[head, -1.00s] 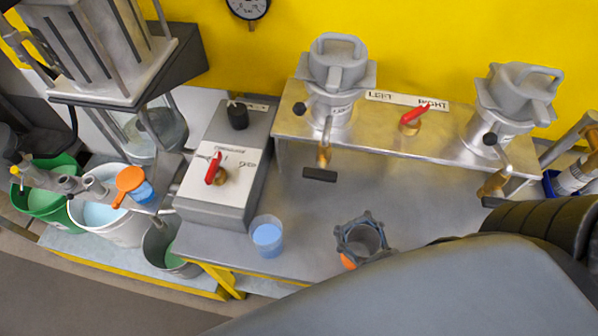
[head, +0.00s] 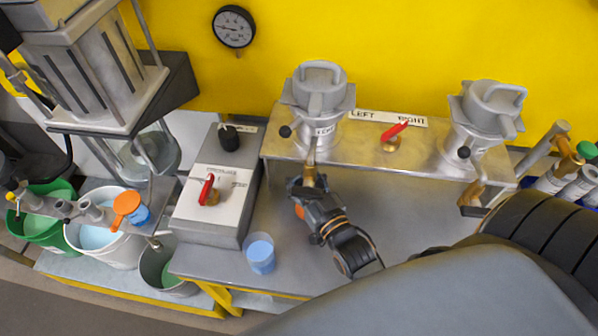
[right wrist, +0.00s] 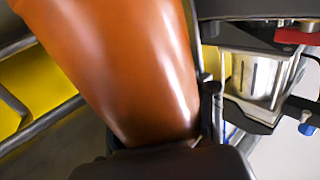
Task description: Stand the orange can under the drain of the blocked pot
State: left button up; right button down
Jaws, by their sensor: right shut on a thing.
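The orange can (right wrist: 135,65) fills much of the right wrist view, held in my right gripper. In the head view only a small orange patch of it shows (head: 299,211) beside my right gripper (head: 306,197), which is shut on it. The gripper is close to the drain (head: 309,174) of the left pot (head: 318,98) and partly hides the space below it. Whether the can touches the table cannot be told. The right pot (head: 487,120) stands at the other end of the shelf. Nothing shows which pot is blocked. My left gripper is not in view.
A cup of blue liquid (head: 261,255) stands near the table's front edge. A grey control box (head: 215,190) with a red lever is left of my gripper. The raised metal shelf (head: 360,150) carries a red-handled valve (head: 394,135). The table right of my gripper is clear.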

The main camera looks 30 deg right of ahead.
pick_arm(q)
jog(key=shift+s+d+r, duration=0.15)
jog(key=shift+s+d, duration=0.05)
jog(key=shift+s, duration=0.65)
pick_arm(e)
jog(key=shift+f, duration=0.3)
jog(key=shift+f, duration=0.1)
